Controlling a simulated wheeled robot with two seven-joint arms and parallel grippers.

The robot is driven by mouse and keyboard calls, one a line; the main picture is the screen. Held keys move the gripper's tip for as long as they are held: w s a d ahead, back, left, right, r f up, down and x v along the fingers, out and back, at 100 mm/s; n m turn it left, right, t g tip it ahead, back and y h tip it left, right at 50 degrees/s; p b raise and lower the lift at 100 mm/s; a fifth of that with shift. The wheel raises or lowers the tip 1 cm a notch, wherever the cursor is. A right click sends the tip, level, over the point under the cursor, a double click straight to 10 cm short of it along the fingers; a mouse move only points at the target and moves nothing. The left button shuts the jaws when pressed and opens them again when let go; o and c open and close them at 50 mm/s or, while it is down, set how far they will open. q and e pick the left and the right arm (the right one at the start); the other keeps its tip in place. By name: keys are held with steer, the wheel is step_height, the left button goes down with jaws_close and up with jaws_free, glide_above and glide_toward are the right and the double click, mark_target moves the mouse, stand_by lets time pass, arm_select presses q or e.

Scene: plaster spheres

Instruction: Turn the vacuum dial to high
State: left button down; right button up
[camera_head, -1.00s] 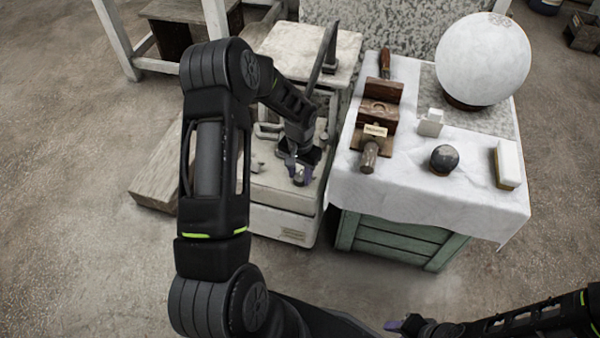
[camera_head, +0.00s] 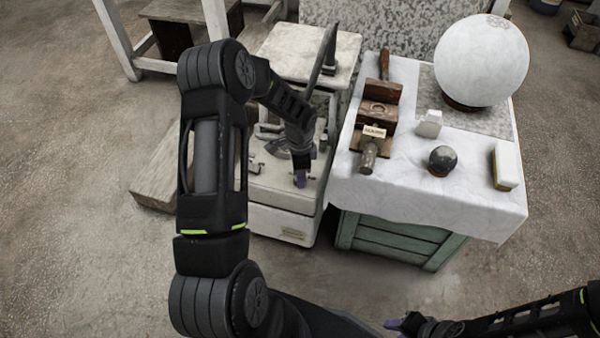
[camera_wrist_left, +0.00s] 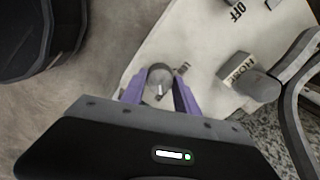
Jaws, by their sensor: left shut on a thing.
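The vacuum machine (camera_head: 282,222) is a worn cream cabinet with a sloped top, left of the cloth-covered table. In the left wrist view its pale panel (camera_wrist_left: 205,45) carries a round grey dial (camera_wrist_left: 158,76) with a small pointer towards the gripper. My left gripper (camera_wrist_left: 157,86) has its purple fingers on both sides of the dial, shut on it. In the head view the left gripper (camera_head: 300,179) is over the machine's front part and hides the dial. My right gripper (camera_head: 402,325) is at the bottom edge, mostly cut off, and its opening is unclear.
The white table (camera_head: 400,190) holds a large plaster sphere (camera_head: 482,60), a dark ball (camera_head: 442,160) and a wooden tool (camera_head: 380,105).

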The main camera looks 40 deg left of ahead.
arm_select(q)
steer(key=shift+s+m, duration=0.1)
steer(key=shift+m, duration=0.7)
steer(key=c, duration=0.9)
jaws_free()
step_height(320, 180, up, 8)
steer(key=shift+f+p, duration=0.1)
steer(key=shift+p, duration=0.65)
